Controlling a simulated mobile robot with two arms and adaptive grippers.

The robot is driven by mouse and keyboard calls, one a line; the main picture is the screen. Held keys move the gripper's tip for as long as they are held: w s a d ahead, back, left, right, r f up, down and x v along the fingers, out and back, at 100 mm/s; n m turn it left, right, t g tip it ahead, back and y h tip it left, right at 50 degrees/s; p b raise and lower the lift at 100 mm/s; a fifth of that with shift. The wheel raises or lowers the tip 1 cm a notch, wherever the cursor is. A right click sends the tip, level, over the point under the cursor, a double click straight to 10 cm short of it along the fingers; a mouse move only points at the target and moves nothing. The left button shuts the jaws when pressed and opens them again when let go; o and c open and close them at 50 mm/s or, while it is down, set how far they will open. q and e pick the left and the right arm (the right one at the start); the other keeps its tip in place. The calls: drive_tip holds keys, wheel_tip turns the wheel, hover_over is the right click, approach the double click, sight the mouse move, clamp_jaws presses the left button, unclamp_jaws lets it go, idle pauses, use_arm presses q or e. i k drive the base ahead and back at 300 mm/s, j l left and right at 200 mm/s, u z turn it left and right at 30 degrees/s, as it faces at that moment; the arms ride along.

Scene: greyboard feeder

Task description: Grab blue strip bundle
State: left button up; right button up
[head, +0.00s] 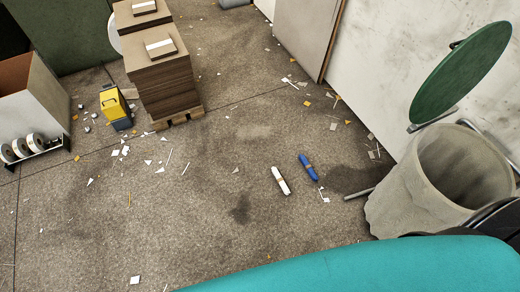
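A small blue bundle (308,168) lies on the floor, right of the picture's middle. It is a short rod shape with a narrow lighter band around it, lying tilted on the ground. A similar white bundle (281,181) lies just to its left, apart from it and roughly parallel. Neither of my grippers shows in the head view.
A grey bin (395,205) with a raised green lid (460,72) stands right of the bundles. Stacked boards on a pallet (165,90) and a yellow-topped box (114,103) stand at upper left. Scraps litter the floor; a teal surface (390,270) fills the bottom right.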

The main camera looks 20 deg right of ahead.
sight(308, 167)
drive_tip(key=i+j+u, duration=0.2)
drive_tip(key=i, duration=0.35)
drive_tip(key=i+u, duration=0.25)
drive_tip(key=i, duration=0.3)
drive_tip(key=i+z, duration=0.45)
drive_tip(key=i+j+z, duration=0.1)
drive_tip(key=i+z, duration=0.3)
drive_tip(key=i+j+z, duration=0.2)
drive_tip(key=z, duration=0.25)
drive_tip(key=i+j, duration=0.05)
drive_tip(key=i, duration=0.05)
